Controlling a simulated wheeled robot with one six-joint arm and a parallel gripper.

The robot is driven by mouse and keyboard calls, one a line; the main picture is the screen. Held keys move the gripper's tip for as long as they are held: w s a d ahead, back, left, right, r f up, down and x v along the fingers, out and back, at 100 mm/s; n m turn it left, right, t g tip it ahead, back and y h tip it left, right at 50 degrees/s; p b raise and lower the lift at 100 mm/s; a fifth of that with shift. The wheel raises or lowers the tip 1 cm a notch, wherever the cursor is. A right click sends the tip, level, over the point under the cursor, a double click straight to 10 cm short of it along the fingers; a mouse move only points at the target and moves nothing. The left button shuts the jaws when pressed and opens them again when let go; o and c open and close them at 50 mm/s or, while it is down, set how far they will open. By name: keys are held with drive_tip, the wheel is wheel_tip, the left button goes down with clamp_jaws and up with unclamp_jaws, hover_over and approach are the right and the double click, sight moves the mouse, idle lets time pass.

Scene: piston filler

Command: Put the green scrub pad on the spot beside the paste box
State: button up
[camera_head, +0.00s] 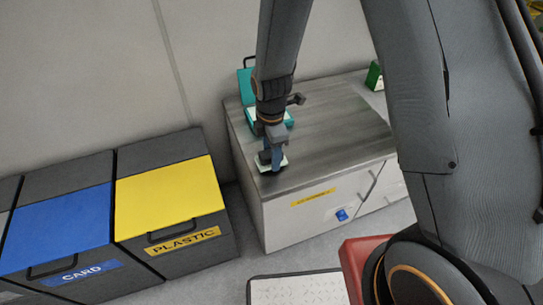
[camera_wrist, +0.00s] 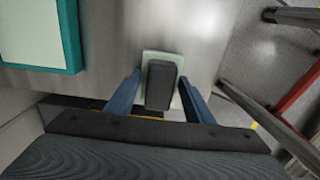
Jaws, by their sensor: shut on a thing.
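The green scrub pad appears as a pale green square with a dark grey block on top. In the wrist view the pad (camera_wrist: 163,56) sits between my two blue fingers, and my gripper (camera_wrist: 160,84) is shut on its dark block. In the head view the pad (camera_head: 283,162) is under my gripper (camera_head: 271,157), at the front left corner of the grey counter top (camera_head: 335,130). It is at or just above the surface; I cannot tell if it touches. An open teal box (camera_head: 247,88) with a pale inside stands behind it, probably the paste box. No marked spot shows.
A small green box (camera_head: 375,76) stands at the counter's back right. The counter's middle is clear. Bins with yellow (camera_head: 170,198) and blue (camera_head: 58,232) lids stand to the left. A red object (camera_head: 354,262) is on the floor side, partly behind my arm.

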drive_tip(key=shift+f, duration=0.5)
drive_tip(key=shift+f, duration=0.1)
drive_tip(key=o, duration=1)
wheel_tip(320, 180, up, 12)
drive_tip(key=shift+r, duration=0.15)
